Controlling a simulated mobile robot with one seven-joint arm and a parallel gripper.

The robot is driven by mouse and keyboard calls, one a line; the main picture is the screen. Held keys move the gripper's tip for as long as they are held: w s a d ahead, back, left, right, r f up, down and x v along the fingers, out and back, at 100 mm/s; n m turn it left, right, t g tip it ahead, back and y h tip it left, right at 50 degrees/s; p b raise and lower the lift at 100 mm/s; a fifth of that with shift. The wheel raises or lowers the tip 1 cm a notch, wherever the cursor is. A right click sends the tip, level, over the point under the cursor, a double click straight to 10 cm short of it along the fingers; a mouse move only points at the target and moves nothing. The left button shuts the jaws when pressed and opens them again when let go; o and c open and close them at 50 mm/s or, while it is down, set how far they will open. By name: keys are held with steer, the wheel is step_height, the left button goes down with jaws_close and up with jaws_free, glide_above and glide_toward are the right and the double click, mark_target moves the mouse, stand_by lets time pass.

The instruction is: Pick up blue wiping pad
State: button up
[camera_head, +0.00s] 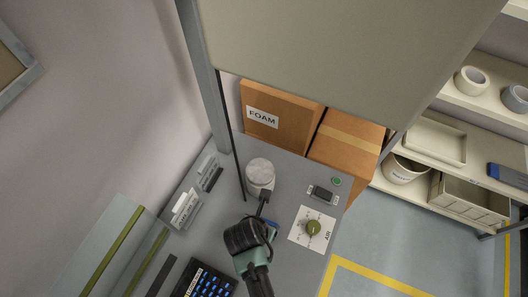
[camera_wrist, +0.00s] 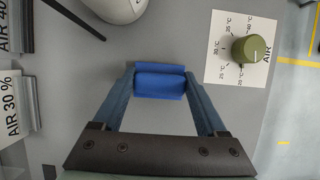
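The blue wiping pad (camera_wrist: 160,82) lies between the two fingertips of my gripper (camera_wrist: 160,80) in the wrist view. The pad fills nearly the whole gap, with a finger close along each side. I cannot tell whether the fingers press on it or whether it is clear of the grey tabletop. In the head view a small bit of the blue pad (camera_head: 273,226) shows beside my gripper, whose arm hides most of it.
A dial with a green knob (camera_head: 313,227) on a white plate stands to the right. A white cylindrical container (camera_head: 260,173) stands behind. A thin dark post (camera_head: 233,150) rises near the container.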

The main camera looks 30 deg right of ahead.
steer(key=c, duration=0.7)
steer(key=shift+r, duration=0.1)
step_height(320, 180, up, 10)
steer(key=shift+f, duration=0.1)
